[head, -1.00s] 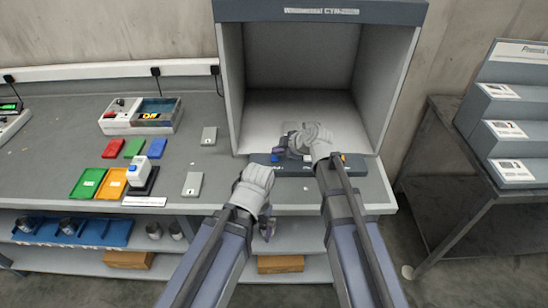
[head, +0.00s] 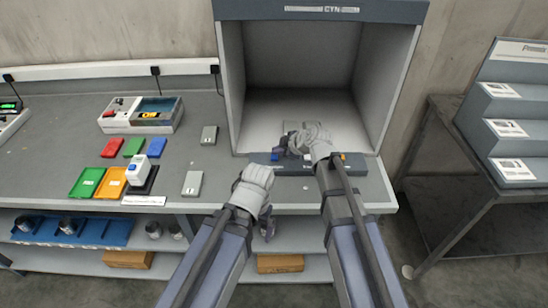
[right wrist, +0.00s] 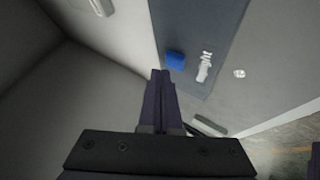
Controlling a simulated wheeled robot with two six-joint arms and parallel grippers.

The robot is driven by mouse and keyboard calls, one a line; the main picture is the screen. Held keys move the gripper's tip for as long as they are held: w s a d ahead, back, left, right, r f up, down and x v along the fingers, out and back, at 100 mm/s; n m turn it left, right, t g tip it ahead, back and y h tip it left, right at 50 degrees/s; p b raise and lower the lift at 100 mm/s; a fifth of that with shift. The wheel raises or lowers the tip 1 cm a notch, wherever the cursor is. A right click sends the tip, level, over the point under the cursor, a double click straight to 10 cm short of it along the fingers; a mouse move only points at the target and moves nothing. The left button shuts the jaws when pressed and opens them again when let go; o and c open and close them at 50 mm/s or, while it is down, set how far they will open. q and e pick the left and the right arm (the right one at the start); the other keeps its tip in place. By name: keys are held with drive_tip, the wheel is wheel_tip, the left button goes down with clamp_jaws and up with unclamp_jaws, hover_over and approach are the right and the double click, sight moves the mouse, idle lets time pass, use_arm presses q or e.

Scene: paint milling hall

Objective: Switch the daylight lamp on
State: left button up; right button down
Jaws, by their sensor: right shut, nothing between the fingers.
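The grey lamp booth (head: 229,80) stands open at the back of the bench, its inside pale and evenly lit. A dark control strip (head: 310,170) runs along its front edge. A blue button (head: 275,157) is at the strip's left part, and the right wrist view also shows it (right wrist: 174,60), beside a white marking. My right gripper (head: 281,148) is shut and empty just above the strip. Its fingertips (right wrist: 160,74) appear close to the blue button; I cannot tell whether they touch. My left gripper (head: 267,225) hangs in front of the bench edge; its jaws are too small to read.
An orange control (head: 343,156) is farther right on the strip, near my right wrist. Left on the bench are coloured trays (head: 88,182), a white-and-blue device (head: 139,172), grey blocks (head: 193,183) and a bin (head: 155,112). A stepped rack (head: 512,110) stands on a side table at right.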

sight(277, 158)
drive_tip(key=shift+f+b, duration=0.5)
drive_tip(key=shift+f, duration=0.15)
idle(0.6)
drive_tip(key=shift+r, duration=0.15)
drive_tip(key=shift+r+p, duration=0.8)
drive_tip(key=shift+p, duration=0.1)
wheel_tip(277, 158, up, 6)
drive_tip(key=p, duration=0.6)
